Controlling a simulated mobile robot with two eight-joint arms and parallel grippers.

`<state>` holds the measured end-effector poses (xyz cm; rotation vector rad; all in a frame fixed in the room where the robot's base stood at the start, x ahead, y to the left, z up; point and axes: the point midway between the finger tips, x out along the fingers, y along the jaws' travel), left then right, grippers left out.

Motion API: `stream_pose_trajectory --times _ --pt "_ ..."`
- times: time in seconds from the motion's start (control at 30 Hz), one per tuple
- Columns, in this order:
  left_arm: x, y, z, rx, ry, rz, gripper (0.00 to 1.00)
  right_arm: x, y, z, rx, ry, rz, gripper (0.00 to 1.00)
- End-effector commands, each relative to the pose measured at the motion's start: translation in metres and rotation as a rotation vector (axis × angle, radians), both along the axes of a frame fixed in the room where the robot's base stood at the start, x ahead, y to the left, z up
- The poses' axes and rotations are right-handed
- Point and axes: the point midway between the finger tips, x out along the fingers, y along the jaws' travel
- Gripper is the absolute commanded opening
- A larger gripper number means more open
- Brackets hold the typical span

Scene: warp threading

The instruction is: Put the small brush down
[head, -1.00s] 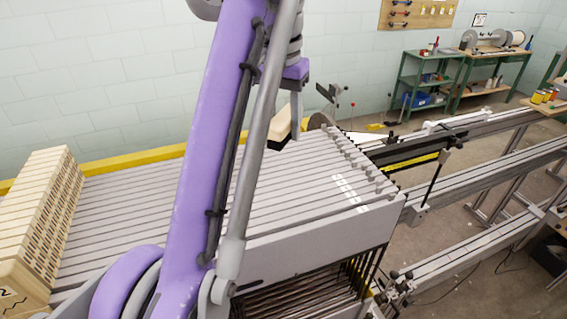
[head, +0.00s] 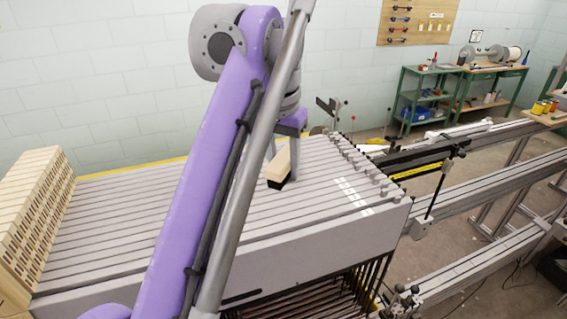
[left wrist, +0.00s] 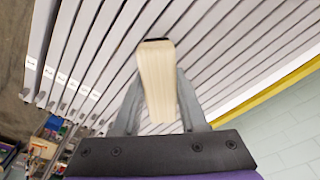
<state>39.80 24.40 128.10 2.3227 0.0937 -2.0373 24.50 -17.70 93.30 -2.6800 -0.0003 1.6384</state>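The small brush (head: 279,166), a pale wooden block with dark bristles underneath, is at the top of the grey slatted surface (head: 230,210) in the head view. My left gripper (head: 282,155) comes down over it from above. In the left wrist view the brush (left wrist: 158,80) lies between the two grey fingers of the left gripper (left wrist: 159,80), which appear to press on its sides. The bristles are very close to the slats; I cannot tell whether they touch. My right gripper is not in view.
A row of pale wooden blocks with holes (head: 40,220) stands at the left end of the slats. White marks (head: 352,196) and small pegs lie on the right end. Metal rails (head: 480,190) and green workbenches (head: 425,95) are to the right. Much of the slatted top is clear.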

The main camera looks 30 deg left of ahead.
Motion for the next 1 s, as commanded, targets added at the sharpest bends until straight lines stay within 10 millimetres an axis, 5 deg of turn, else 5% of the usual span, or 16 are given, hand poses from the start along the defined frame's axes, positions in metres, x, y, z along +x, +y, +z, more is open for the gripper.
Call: stream_pose_trajectory --times 0.17,0.37,0.7,1.0 --pt "-0.001 -0.001 -0.005 -0.003 0.014 0.000 0.72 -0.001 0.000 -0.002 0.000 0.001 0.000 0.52" --pt "-0.002 -0.001 0.011 -0.004 0.013 0.000 0.72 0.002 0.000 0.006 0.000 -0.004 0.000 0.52" --pt "-0.009 -0.001 0.089 -0.002 0.004 0.000 0.72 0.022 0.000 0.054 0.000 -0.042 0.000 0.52" --pt "-0.014 -0.002 0.122 -0.003 0.007 0.000 0.72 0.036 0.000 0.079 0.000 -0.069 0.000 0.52"
